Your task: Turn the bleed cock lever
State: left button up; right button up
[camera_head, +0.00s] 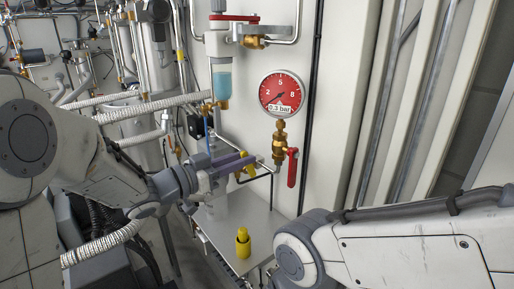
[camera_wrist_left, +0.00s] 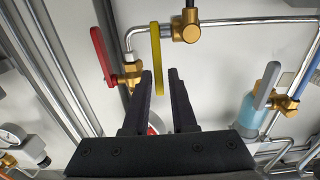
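A yellow lever (camera_head: 246,163) on a brass cock shows partly behind my left gripper (camera_head: 248,163). In the left wrist view the yellow lever (camera_wrist_left: 156,48) stands upright beside its brass body (camera_wrist_left: 186,28). My left gripper (camera_wrist_left: 163,74) is open; its two dark fingers stand apart, with the lever's end in line with the gap between their tips. I cannot tell whether they touch it. A red lever (camera_head: 292,167) hangs on a brass valve under the gauge; it also shows in the left wrist view (camera_wrist_left: 102,55). Which lever is the bleed cock's is not marked.
A red-faced gauge (camera_head: 282,93) reads 0.3 bar. My right forearm fills the lower right.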

pick_arm(q)
jog(key=shift+p+x, duration=0.6)
jog(key=shift+x, duration=1.7)
grip_shut()
